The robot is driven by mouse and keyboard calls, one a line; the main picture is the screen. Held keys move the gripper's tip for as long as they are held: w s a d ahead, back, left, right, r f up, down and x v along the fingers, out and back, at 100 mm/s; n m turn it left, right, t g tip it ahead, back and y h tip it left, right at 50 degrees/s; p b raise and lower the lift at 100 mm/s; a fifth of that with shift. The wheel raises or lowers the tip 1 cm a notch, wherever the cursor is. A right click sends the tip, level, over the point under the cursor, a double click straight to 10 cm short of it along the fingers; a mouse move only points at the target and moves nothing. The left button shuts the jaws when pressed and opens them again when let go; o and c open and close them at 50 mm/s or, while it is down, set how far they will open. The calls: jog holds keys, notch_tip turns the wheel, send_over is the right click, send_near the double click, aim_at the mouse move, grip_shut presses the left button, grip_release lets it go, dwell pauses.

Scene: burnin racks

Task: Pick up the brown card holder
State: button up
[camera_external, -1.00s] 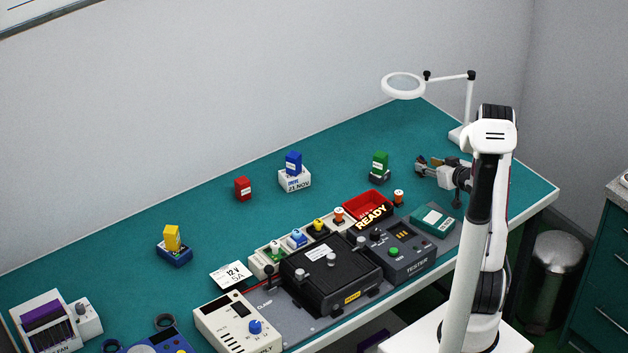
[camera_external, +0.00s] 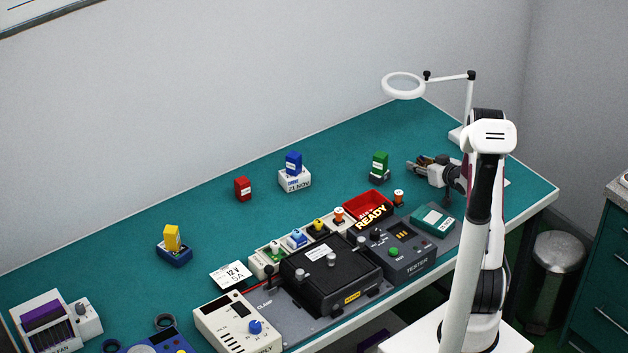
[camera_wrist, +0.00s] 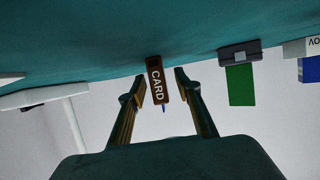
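The brown card holder (camera_wrist: 157,82) with the word CARD shows in the middle of the wrist view, upside down there. My gripper (camera_wrist: 158,79) is open, with one finger to each side of the holder in that view and a visible gap on both sides. I cannot tell whether the holder is between the fingertips or just beyond them. In the external view my gripper (camera_external: 419,163) is low over the right part of the bench, pointing left. The holder is mostly hidden by the gripper there.
A green block on a dark base (camera_external: 380,168) stands just left of my gripper. The magnifier lamp (camera_external: 404,86) stands behind it. The red READY tray (camera_external: 367,205), an orange-topped spool (camera_external: 398,197) and the tester (camera_external: 403,252) lie in front. The back-left bench is mostly clear.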

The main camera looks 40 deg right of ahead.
aim_at(418, 159)
dwell(0.3)
grip_shut()
jog(key=shift+r, duration=0.15)
jog(key=shift+r, duration=4.9)
